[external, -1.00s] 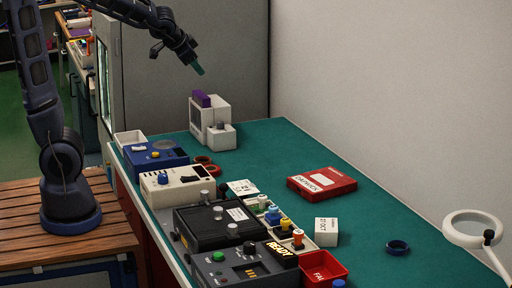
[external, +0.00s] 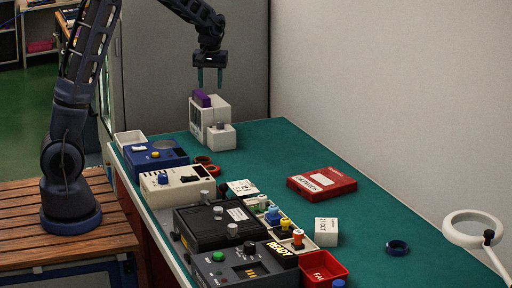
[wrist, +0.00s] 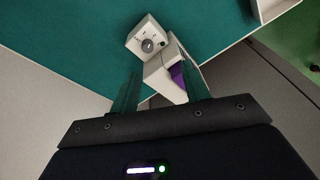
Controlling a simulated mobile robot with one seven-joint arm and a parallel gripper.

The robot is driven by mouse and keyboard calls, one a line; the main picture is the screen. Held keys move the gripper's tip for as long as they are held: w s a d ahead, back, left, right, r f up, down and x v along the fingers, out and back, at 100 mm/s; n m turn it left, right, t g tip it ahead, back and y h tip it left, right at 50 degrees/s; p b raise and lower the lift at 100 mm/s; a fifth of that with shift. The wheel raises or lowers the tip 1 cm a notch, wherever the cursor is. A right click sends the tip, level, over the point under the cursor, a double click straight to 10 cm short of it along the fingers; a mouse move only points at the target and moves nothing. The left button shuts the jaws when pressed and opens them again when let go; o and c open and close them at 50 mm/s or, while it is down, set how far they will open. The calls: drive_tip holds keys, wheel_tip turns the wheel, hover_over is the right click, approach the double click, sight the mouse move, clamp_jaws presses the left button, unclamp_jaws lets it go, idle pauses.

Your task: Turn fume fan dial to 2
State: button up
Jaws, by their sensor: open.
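In the wrist view the fingers partly flank the unit.
A blue device (external: 155,154), a cream device (external: 177,185) and black boxes (external: 215,228) line the bench's left edge. A red box (external: 321,184) and a red bin (external: 322,268) stand farther right. Walls close off the back and right. The bench right of the fan unit is clear.

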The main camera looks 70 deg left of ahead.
sight(221, 122)
drive_tip(key=w+f+n, duration=0.1)
drive_tip(key=f, duration=0.4)
drive_tip(key=w+a+f+n+h, duration=0.1)
drive_tip(key=w+f+n, duration=0.1)
drive_tip(key=f, duration=0.3)
drive_tip(key=w+a+f+n+g+h, duration=0.1)
drive_tip(key=f, duration=0.4)
drive_tip(key=shift+w+a, duration=0.2)
drive_tip(key=shift+a, duration=0.05)
drive_tip(key=c, duration=1)
drive_tip(key=shift+m, duration=1.3)
drive_tip(key=o, duration=1)
wheel_tip(221, 122, up, 11)
drive_tip(key=shift+w, duration=0.2)
